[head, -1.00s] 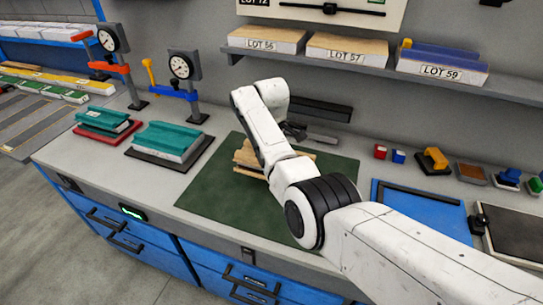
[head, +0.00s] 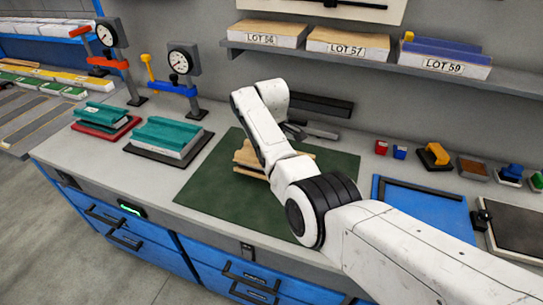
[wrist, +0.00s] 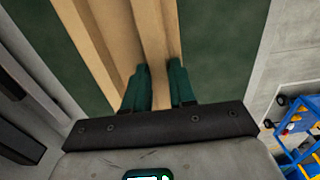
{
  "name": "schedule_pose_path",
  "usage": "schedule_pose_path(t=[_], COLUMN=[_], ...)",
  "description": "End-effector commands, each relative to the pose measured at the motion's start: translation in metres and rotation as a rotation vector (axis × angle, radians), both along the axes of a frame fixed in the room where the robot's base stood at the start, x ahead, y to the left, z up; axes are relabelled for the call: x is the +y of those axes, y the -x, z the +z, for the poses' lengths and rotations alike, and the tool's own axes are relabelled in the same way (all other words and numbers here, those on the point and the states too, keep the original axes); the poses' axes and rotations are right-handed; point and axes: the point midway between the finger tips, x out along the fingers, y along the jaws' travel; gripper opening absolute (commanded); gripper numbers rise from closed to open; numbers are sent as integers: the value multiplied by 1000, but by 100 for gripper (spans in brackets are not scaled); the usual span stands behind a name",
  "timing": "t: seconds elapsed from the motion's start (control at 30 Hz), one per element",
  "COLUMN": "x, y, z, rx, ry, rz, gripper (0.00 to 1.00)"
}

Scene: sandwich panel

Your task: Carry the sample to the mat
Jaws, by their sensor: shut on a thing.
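The sample is a pale wood-coloured panel (head: 246,157) with layered strips, over the green mat (head: 215,190) in the head view. My arm hides part of it there. In the wrist view the fingers of my gripper (wrist: 161,75) are shut on one long strip of the sample (wrist: 152,35). More of its wood-coloured layers run alongside to the left. Green mat surface shows on both sides of it. I cannot tell whether the sample touches the mat or is held just above it.
Two dial gauges on stands (head: 182,65) and teal-topped blocks (head: 165,138) stand to the left. A shelf with labelled lots (head: 347,44) hangs behind. The mat's front part is clear.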

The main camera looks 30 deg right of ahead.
Motion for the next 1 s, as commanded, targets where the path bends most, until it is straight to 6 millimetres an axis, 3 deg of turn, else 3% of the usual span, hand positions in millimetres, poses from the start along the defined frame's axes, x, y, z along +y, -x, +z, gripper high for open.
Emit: schedule_pose_path(t=[0.63, 1.0], x=[0, 0], y=[-1, -1], z=[-24, -26], rx=[-2, -2], ry=[1, 1], rz=[0, 0], gripper=[0, 0])
